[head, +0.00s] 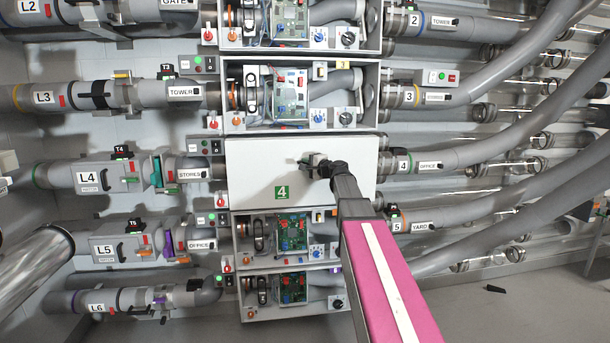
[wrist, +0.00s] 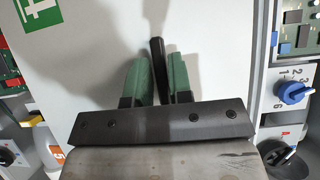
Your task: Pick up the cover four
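Cover four (head: 255,163) is a white flat panel with a green "4" label, closing the front of the fourth box in the head view. In the wrist view the panel (wrist: 85,60) fills most of the background, with part of its green label at the top left. A dark bar-like handle (wrist: 158,62) stands out from it.
Open boxes with circuit boards and knobs lie above, such as box three (head: 262,100), and below, such as box five (head: 270,245). Grey pipes run left and right, including pipe L4 (head: 65,176). A blue knob (wrist: 292,93) sits right of the cover. Floor at lower right is mostly clear.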

